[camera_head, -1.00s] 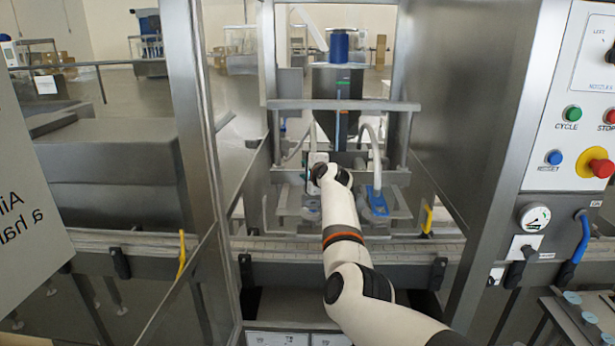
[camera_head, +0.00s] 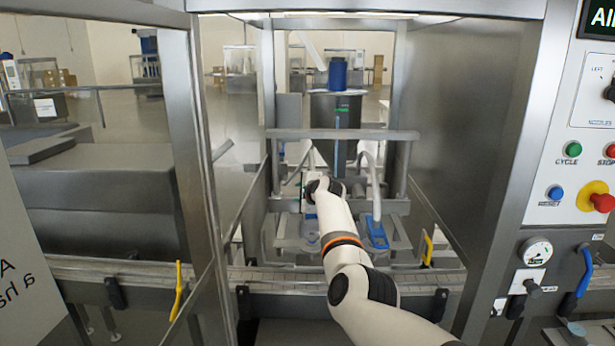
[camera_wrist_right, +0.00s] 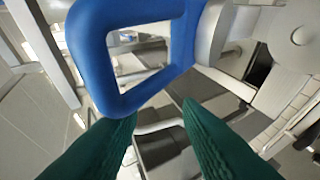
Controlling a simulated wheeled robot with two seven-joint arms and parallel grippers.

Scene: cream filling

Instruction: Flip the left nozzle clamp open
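A blue clamp loop (camera_wrist_right: 187,35) with a square opening fills the upper middle of the right wrist view, very close. My right gripper (camera_wrist_right: 156,111) has its two green fingers spread apart. The left finger's tip overlaps the loop's lower edge; I cannot tell whether they touch. In the head view my right arm reaches into the machine at the left nozzle, and its wrist hides the fingers and most of the left clamp. The right nozzle's blue clamp (camera_head: 377,233) shows beside the arm. My left gripper is not in view.
Metal frame posts and a crossbar (camera_head: 345,134) surround the nozzles. A conveyor rail (camera_head: 270,277) runs below. A control panel with buttons and a gauge (camera_head: 536,251) stands at the right. A yellow handle (camera_head: 179,290) is on the left door.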

